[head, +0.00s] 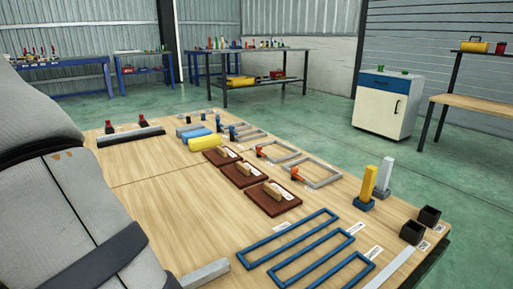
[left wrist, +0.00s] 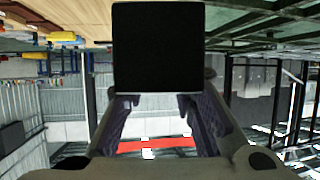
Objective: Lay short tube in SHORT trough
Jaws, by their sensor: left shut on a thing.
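In the left wrist view my left gripper (left wrist: 157,102) is shut on a square-ended thing with a dark face (left wrist: 158,48), which fits the short tube. It hides what lies beyond it. In the head view a grey arm link of mine fills the left side, and my left gripper is out of sight. A light grey square bar end (head: 205,273) shows at the bottom edge beside my arm; I cannot tell whether it is the held tube. Blue rectangular frames (head: 290,240) lie at the table's front. I cannot read which label says SHORT. My right gripper is not in view.
The wooden table (head: 150,190) bears a grey bar (head: 130,137) near red-topped posts, brown boards (head: 272,198) with wooden blocks, a yellow cylinder (head: 203,143), upright yellow (head: 367,182) and grey posts, and black square cups (head: 412,232). Bare wood lies left of the brown boards.

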